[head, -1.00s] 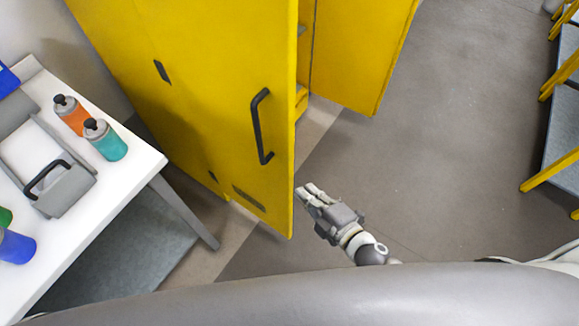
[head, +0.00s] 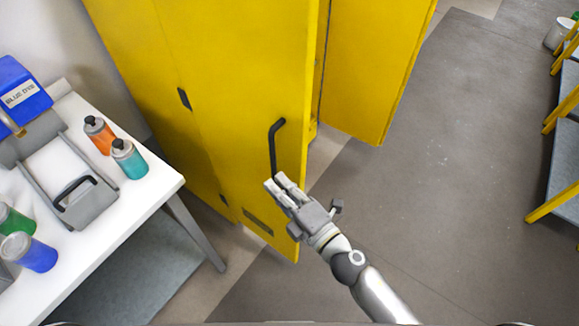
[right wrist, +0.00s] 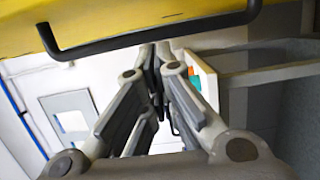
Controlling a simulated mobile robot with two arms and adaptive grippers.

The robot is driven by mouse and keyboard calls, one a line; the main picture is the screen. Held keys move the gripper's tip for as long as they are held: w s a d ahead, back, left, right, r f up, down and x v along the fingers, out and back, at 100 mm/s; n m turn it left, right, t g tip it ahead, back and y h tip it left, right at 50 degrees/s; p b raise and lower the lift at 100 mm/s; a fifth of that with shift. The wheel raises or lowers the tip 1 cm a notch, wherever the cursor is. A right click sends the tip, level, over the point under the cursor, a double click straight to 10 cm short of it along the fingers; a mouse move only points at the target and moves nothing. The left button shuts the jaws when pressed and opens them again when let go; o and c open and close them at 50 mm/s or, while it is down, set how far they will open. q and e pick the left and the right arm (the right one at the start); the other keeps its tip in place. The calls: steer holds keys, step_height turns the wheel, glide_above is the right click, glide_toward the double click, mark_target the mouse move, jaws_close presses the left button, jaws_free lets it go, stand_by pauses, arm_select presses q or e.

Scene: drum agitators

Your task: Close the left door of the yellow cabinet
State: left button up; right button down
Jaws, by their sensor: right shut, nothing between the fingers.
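The yellow cabinet's left door (head: 235,90) stands open in the head view, with a black bar handle (head: 275,140) near its free edge. My right gripper (head: 276,182) is shut and empty, in front of the handle's lower end, which it hides. In the right wrist view the handle (right wrist: 150,38) crosses above the fingers (right wrist: 155,55), against the yellow door (right wrist: 180,15). Whether the fingers touch the door cannot be told. The cabinet's other door (head: 375,70) also stands open. My left gripper is not in view.
A white table (head: 110,225) at left holds orange (head: 99,136) and teal (head: 129,160) bottles, a grey holder with a black handle, a blue box (head: 22,92) and other containers. Yellow-framed racks (head: 560,160) stand at right. The floor (head: 450,200) between is clear.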

mark_target(290, 173)
steer(key=shift+w+d, duration=0.6)
steer(key=shift+w, duration=0.25)
steer(key=shift+w+d, duration=0.55)
steer(key=shift+w, duration=0.3)
steer(key=shift+w, duration=0.1)
